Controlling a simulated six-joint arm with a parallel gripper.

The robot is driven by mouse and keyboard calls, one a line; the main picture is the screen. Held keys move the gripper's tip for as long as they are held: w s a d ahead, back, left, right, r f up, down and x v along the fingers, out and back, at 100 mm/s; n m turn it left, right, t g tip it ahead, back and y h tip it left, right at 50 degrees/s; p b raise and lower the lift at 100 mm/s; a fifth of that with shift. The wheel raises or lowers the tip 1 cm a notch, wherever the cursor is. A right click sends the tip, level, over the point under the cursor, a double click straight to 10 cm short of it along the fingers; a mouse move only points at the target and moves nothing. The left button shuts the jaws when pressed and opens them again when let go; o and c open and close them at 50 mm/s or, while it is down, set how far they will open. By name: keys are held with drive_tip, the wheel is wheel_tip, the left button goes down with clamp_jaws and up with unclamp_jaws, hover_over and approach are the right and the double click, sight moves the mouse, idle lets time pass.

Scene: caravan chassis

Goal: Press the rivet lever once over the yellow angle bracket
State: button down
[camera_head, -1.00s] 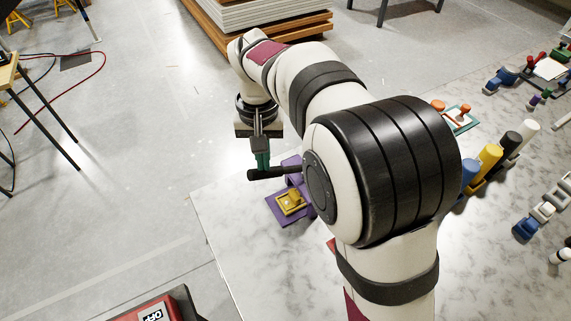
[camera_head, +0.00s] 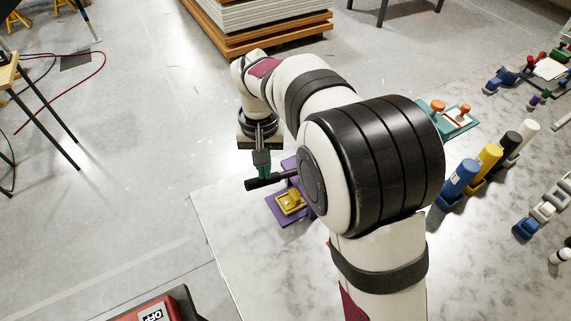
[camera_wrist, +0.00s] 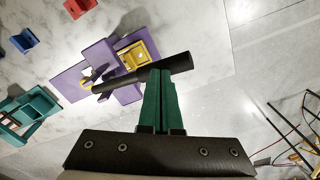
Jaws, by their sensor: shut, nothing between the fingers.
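The purple rivet press (camera_head: 277,211) stands near the table's left edge, partly hidden behind my arm in the head view. Its black lever (camera_head: 266,182) sticks out to the left. The yellow angle bracket (camera_head: 291,203) sits on the purple base; it also shows in the wrist view (camera_wrist: 134,53), just beyond the lever. My gripper (camera_head: 262,172) is shut, with its green fingertips together and nothing between them. In the wrist view the closed fingertips (camera_wrist: 160,73) are at the lever's (camera_wrist: 178,68) handle and seem to touch it; exact contact is unclear.
Blue (camera_head: 460,178), yellow (camera_head: 488,160), black and white cylinders stand right of my arm. A teal fixture (camera_head: 462,117) with orange-topped parts is behind them. In the wrist view, a red block (camera_wrist: 78,7) and a blue block (camera_wrist: 22,39) lie beyond the press. The table left of the press is clear.

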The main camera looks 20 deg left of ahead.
drive_tip(key=shift+f, duration=1.25)
drive_tip(key=shift+r, duration=4.55)
drive_tip(key=s+d+r+m+y, duration=0.1)
drive_tip(key=s+d+m, duration=0.2)
drive_tip(key=s+d, duration=0.45)
drive_tip(key=s+d+r+m, duration=0.2)
drive_tip(key=s+d, duration=0.2)
drive_tip(key=d, duration=0.6)
drive_tip(key=s+d+f+m, duration=0.1)
drive_tip(key=s+d+f, duration=0.1)
drive_tip(key=s, duration=0.3)
drive_tip(key=s+d+f+m, duration=0.2)
drive_tip(key=s+f, duration=0.1)
drive_tip(key=s, duration=0.3)
drive_tip(key=shift+d+m+y, duration=0.3)
drive_tip(key=shift+d+y, duration=0.05)
drive_tip(key=shift+y, duration=0.05)
